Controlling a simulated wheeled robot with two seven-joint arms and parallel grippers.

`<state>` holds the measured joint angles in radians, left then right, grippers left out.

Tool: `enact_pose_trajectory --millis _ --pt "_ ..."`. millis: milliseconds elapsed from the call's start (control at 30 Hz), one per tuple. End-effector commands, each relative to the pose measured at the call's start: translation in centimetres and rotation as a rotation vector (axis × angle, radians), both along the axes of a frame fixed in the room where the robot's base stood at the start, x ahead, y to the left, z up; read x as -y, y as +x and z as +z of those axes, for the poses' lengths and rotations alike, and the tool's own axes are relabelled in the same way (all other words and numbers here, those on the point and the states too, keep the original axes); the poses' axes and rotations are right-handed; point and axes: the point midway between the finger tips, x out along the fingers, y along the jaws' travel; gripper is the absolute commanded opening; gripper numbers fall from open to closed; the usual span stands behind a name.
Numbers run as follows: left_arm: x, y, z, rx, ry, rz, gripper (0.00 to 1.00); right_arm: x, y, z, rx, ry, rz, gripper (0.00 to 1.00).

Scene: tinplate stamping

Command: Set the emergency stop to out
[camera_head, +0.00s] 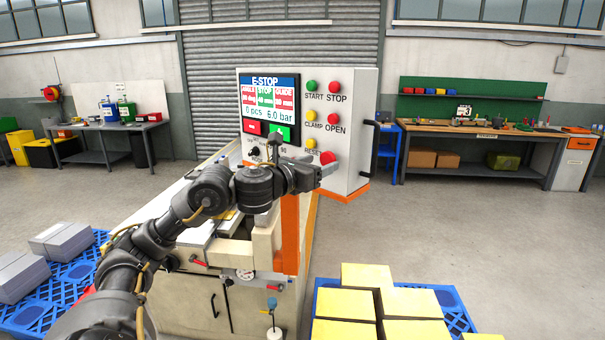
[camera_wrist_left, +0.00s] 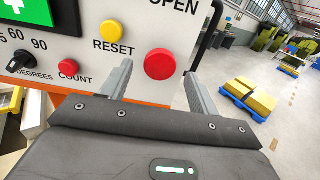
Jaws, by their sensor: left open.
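The emergency stop is a large red round button (camera_wrist_left: 159,64) at the lower right of the white control panel (camera_wrist_left: 122,17). It also shows in the head view (camera_head: 327,157), just past my left gripper. The panel screen (camera_head: 268,98) reads E-STOP at its top. My left gripper (camera_head: 327,171) is in front of the panel's lower right part. In the left wrist view the gripper's two fingers (camera_wrist_left: 157,72) are apart, one on each side of the button. Whether they touch it I cannot tell. My right gripper is in neither view.
A yellow RESET button (camera_wrist_left: 113,31) and a small red COUNT button (camera_wrist_left: 68,69) are left of the emergency stop. A black handle (camera_head: 370,148) runs down the panel's right side. Yellow blocks (camera_head: 368,276) on a blue pallet (camera_head: 453,308) stand at the front right.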

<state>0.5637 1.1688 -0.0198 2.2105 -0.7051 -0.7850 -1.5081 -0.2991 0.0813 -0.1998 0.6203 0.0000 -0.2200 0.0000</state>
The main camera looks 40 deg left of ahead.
Motion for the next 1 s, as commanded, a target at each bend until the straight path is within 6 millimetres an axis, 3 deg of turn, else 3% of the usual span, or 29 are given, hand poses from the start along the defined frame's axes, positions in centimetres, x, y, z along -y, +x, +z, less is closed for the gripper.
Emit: enact_pose_trajectory --millis 200,500,1000 --pt "0.0 -4.2 -0.6 -0.001 0.010 0.002 0.61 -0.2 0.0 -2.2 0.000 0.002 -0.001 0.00" --pt "0.2 -7.6 -0.5 0.000 0.005 0.000 0.61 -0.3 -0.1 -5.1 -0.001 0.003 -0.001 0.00" --pt "0.3 -8.4 0.0 -0.001 0.000 -0.001 0.61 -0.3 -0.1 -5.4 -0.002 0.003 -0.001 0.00"
